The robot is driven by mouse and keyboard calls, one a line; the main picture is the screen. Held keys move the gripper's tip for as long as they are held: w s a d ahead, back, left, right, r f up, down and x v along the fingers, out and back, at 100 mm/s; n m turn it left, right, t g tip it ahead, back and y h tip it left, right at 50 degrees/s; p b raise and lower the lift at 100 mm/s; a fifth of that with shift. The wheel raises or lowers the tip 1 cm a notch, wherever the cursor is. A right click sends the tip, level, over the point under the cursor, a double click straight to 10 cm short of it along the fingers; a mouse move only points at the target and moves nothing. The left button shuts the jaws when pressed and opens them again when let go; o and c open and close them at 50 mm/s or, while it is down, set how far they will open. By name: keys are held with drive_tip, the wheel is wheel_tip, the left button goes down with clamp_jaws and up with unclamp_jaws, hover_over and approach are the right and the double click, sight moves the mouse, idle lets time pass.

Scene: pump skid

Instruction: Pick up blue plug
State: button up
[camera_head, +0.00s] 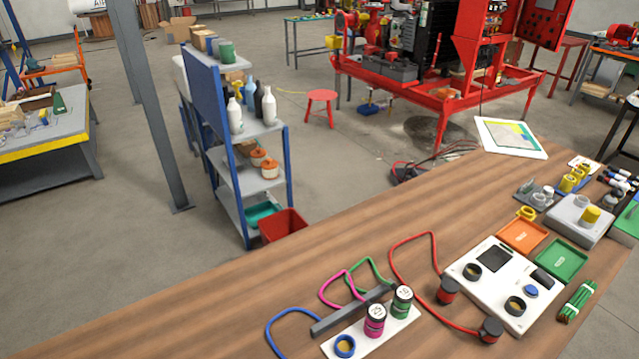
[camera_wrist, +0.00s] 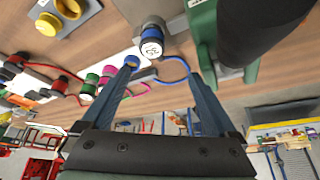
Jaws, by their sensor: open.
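The blue plug (camera_wrist: 151,42) shows in the wrist view with a white, marked round face. It is near the top centre, beyond the gap between my fingertips. My gripper (camera_wrist: 162,68) is open and nothing is held between its fingers. The blue cable (camera_wrist: 176,66) curves close by. In the head view, the blue cable (camera_head: 283,323) runs off the bottom edge, and I see neither the blue plug nor my gripper there. A blue-rimmed socket (camera_head: 345,346) stands empty on the white strip (camera_head: 394,336).
The magenta plug (camera_head: 375,320) and green plug (camera_head: 402,300) stand beside the blue-rimmed socket. Red plugs (camera_head: 447,290) lie near a white panel (camera_head: 503,284). In the wrist view, a large black and green object (camera_wrist: 262,32) stands close on the right.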

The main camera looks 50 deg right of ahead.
drive_tip(key=shift+s+d+p+x, duration=0.1)
drive_tip(key=shift+s+x, duration=0.15)
drive_tip(key=shift+x, duration=2)
drive_tip(key=shift+s+d+p+x, duration=0.15)
drive_tip(key=shift+s+x, duration=0.15)
drive_tip(key=shift+x, duration=1.95)
drive_tip(key=shift+s+d+p+x, duration=0.1)
drive_tip(key=shift+s+x, duration=0.15)
drive_tip(key=shift+x, duration=1.95)
drive_tip(key=shift+f, duration=0.15)
clamp_jaws()
